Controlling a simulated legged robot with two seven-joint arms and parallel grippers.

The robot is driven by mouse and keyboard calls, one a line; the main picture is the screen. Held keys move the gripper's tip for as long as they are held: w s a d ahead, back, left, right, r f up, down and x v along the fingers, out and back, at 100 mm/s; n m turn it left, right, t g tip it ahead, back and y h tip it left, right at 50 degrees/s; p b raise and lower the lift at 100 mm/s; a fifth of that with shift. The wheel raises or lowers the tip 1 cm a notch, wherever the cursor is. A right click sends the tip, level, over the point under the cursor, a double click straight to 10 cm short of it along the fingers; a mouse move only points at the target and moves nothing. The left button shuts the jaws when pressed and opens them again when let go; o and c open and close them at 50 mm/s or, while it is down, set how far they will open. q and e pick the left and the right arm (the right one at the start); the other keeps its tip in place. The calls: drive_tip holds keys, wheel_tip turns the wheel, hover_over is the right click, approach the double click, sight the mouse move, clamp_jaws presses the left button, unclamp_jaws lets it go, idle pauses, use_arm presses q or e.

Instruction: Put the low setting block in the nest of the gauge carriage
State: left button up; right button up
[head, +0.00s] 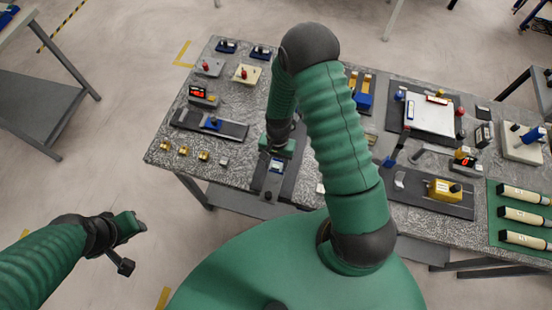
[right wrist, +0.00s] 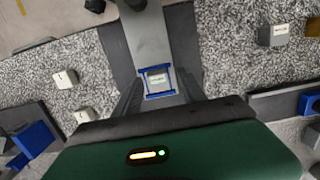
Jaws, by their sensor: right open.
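In the right wrist view a small pale grey block (right wrist: 158,78) with a white label sits inside the blue-walled nest (right wrist: 160,95) of the gauge carriage, on a grey rail. The label is too small to read. My right gripper (right wrist: 159,86) is open, its dark fingers on either side of the nest. In the head view the right gripper (head: 277,157) is over the rail, and the block and nest (head: 276,166) show just in front of it, partly hidden. My left gripper (head: 130,243) hangs off the table at the left; its jaw opening is unclear.
Brass pieces (head: 184,151), a dark plate with a blue slider (head: 213,123) and a yellow box (head: 444,190) also occupy the table (head: 160,142).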

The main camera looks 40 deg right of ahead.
wheel_tip(320, 180, up, 11)
drive_tip(key=d+b, duration=0.2)
drive_tip(key=s+a+r+n+t+h, duration=0.1)
drive_tip(key=s+a+r+n+t, duration=0.4)
drive_tip(key=r+n, duration=0.45)
use_arm(q)
drive_tip(key=s+b+x, duration=0.1)
drive_tip(key=b+x, duration=0.5)
drive_tip(key=x, duration=0.2)
drive_tip(key=shift+s+d+f, duration=0.2)
drive_tip(key=shift+s+d, duration=0.2)
drive_tip(key=shift+s, duration=0.05)
use_arm(e)
wheel_tip(320, 180, down, 7)
drive_tip(key=g, duration=0.1)
drive_tip(key=shift+w+a, duration=0.3)
drive_tip(key=shift+a, duration=0.15)
use_arm(q)
drive_tip(key=shift+d, duration=0.2)
use_arm(e)
drive_tip(key=shift+d, duration=0.2)
use_arm(q)
drive_tip(key=shift+a, duration=0.1)
use_arm(e)
drive_tip(key=shift+a, duration=0.1)
